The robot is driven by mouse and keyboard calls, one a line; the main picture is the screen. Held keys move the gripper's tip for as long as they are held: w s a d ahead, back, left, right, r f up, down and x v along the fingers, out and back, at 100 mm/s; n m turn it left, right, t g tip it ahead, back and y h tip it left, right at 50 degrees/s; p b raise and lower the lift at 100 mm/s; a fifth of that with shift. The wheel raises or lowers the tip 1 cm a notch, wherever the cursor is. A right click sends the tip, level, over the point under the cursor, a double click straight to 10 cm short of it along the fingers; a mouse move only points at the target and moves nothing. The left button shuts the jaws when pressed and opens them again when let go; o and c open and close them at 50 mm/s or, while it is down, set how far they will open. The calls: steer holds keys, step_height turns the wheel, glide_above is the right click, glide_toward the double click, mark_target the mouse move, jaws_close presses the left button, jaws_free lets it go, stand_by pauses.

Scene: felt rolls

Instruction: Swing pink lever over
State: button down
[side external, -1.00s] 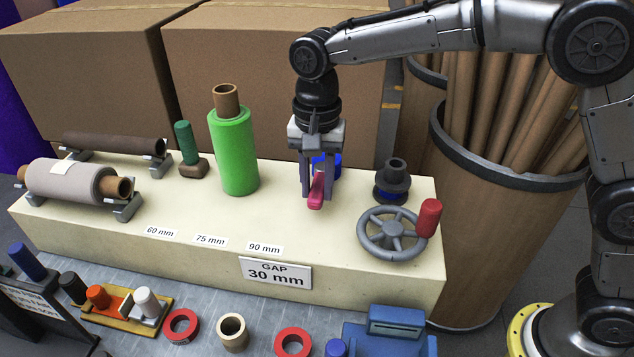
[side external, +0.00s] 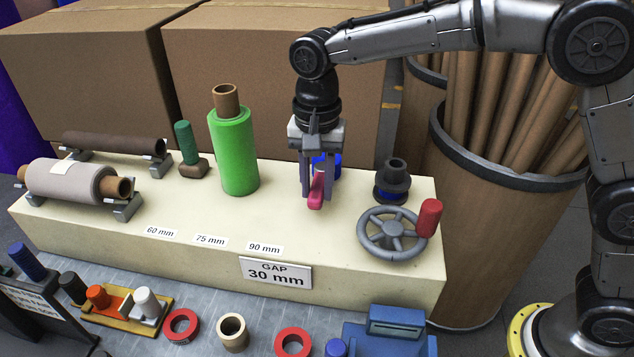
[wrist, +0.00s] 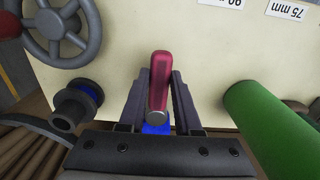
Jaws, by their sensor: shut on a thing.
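The pink lever (side external: 317,190) stands on the cream bench between the green roll and the grey handwheel, with a blue part (side external: 331,165) behind it. In the wrist view the lever (wrist: 159,80) points up the picture from a grey round end, with the blue base (wrist: 157,129) below. My gripper (side external: 313,196) points down over the lever. Its two fingers (wrist: 160,92) are on either side of the lever and shut on it. Part of the lever and its base is hidden behind the fingers in the side view.
A green roll (side external: 233,150) stands upright left of my gripper. A grey handwheel (side external: 392,233) with a red knob (side external: 429,217) and a dark spool (side external: 393,181) are to the right. A GAP 30 mm sign (side external: 275,273) is on the bench front. Cardboard boxes (side external: 270,80) stand behind.

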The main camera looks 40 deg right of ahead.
steer(key=shift+d, duration=0.1)
stand_by(0.3)
steer(key=d+n, duration=0.1)
steer(key=n, duration=0.1)
steer(key=s+d+n, duration=0.1)
steer(key=n, duration=0.1)
steer(key=shift+s+n, duration=0.2)
steer(key=shift+n, duration=0.1)
steer(key=shift+s+d+r+n, duration=0.1)
steer(key=shift+d+n, duration=0.35)
steer(key=shift+n, duration=0.35)
steer(key=shift+s+d+f+n, duration=0.1)
steer(key=shift+d+n, duration=0.35)
steer(key=shift+n, duration=0.35)
steer(key=shift+d+r+n, duration=0.1)
steer(key=shift+d+n, duration=0.35)
steer(key=shift+n, duration=0.35)
steer(key=c, duration=0.6)
jaws_free()
step_height(320, 180, up, 14)
